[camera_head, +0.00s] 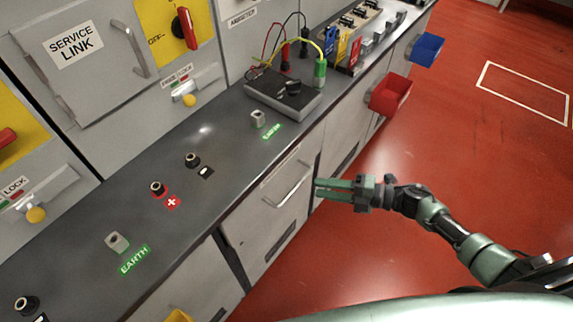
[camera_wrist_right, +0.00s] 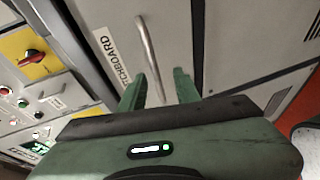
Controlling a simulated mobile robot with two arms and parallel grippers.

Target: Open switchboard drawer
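The switchboard drawer (camera_head: 262,212) is a grey front below the dark counter, with a slanted bar handle (camera_head: 290,191); it looks closed. In the right wrist view its metal handle (camera_wrist_right: 149,48) runs down towards the gap between my fingers, beside a label partly reading "TCHBOARD" (camera_wrist_right: 112,55). My right gripper (camera_head: 320,188) points left at the drawer, its fingertips near the handle's right end. Its two green fingers are apart in the right wrist view (camera_wrist_right: 159,88), with nothing clearly gripped. I cannot tell whether they touch the handle. My left gripper is not in view.
The counter (camera_head: 215,150) carries terminals and a grey box (camera_head: 283,95) with cables. A red bin (camera_head: 390,95) and a blue bin (camera_head: 426,48) jut out from the cabinet fronts farther back. The red floor (camera_head: 480,150) to the right is clear.

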